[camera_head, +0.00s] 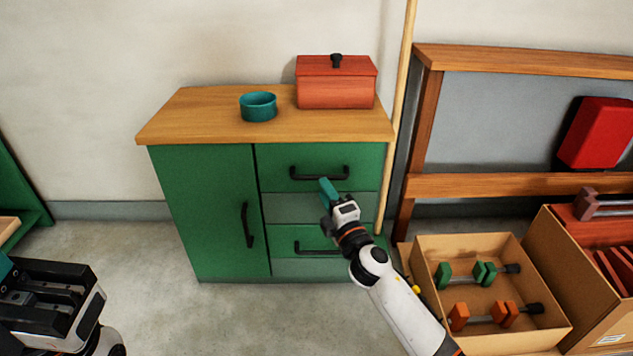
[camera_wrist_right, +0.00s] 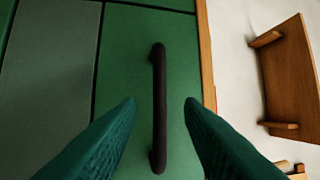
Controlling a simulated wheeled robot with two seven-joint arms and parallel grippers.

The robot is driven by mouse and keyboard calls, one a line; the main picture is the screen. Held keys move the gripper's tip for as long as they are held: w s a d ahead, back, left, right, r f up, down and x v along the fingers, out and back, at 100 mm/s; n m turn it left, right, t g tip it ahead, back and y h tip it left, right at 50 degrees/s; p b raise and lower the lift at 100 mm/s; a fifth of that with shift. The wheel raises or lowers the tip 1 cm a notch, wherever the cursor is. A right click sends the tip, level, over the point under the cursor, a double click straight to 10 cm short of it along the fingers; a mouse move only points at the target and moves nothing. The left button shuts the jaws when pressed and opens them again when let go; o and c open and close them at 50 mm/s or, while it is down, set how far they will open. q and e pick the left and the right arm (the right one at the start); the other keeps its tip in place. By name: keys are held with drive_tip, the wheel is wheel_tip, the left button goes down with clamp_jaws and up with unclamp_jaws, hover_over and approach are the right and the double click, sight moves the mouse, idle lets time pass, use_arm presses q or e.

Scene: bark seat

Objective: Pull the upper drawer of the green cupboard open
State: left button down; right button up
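The green cupboard (camera_head: 205,205) has a wooden top and stands against the wall. Its upper drawer (camera_head: 275,160) looks closed, with a black bar handle (camera_head: 318,174) across its front. My right gripper (camera_head: 329,190) is in front of that drawer, just below the handle in the head view. In the right wrist view, its two teal fingers are apart, one on each side of the dark handle (camera_wrist_right: 158,110), with clear gaps and no visible contact. My left gripper (camera_head: 45,300) is low at the left edge, partly cut off, away from the cupboard.
A lower drawer handle (camera_head: 310,252) and a door handle (camera_head: 247,225) stick out. A teal bowl (camera_head: 258,107) and red box (camera_head: 336,88) stand on top. A pole (camera_head: 397,120) leans close at the right. A crate of clamps (camera_head: 455,242) is lower right. Floor in front is clear.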

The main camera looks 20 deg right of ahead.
sight(318, 178)
drive_tip(key=shift+b+x, duration=0.65)
drive_tip(key=shift+x, duration=2.1)
clamp_jaws()
